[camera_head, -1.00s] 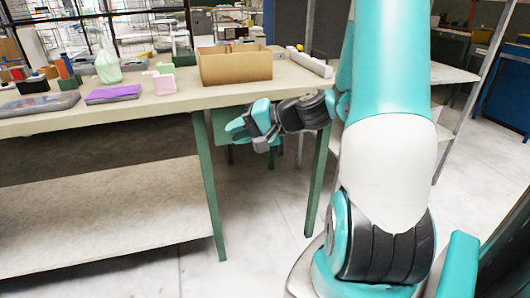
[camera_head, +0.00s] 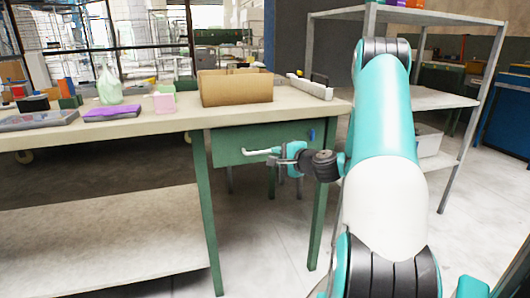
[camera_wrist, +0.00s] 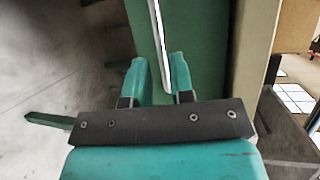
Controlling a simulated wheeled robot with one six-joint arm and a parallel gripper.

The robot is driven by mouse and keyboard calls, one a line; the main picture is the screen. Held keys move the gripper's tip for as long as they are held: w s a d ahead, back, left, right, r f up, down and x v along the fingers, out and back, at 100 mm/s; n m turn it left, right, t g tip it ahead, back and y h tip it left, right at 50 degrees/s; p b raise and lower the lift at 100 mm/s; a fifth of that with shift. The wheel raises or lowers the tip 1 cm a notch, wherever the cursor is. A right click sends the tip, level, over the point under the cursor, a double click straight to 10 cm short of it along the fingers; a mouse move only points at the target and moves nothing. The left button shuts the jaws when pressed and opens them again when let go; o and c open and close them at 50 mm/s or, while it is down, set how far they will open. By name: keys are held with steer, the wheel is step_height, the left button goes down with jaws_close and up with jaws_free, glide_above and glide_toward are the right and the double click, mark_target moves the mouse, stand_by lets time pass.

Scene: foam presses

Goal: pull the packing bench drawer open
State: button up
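The packing bench (camera_head: 150,125) has a green drawer (camera_head: 236,141) under the right end of its top. The drawer front looks flush with the bench. A pale bar handle (camera_head: 258,151) runs across it; it also shows in the wrist view (camera_wrist: 157,30). My gripper (camera_head: 284,157) is at the drawer front, at the right part of the handle. In the wrist view my gripper's teal fingers (camera_wrist: 157,62) are apart, with the handle's end showing in the gap, nearer the right finger. I see no firm closing on it. The handle's right end is hidden by the gripper in the head view.
A cardboard box (camera_head: 236,88) and a purple item (camera_head: 112,111) are on the bench top. A green bench leg (camera_head: 208,220) stands to the left, and a grey shelf rack (camera_head: 465,130) to the right.

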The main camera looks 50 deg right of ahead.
mark_target(266, 152)
steer(key=x, duration=0.6)
steer(key=shift+w, duration=0.3)
steer(key=shift+c, duration=0.2)
jaws_close()
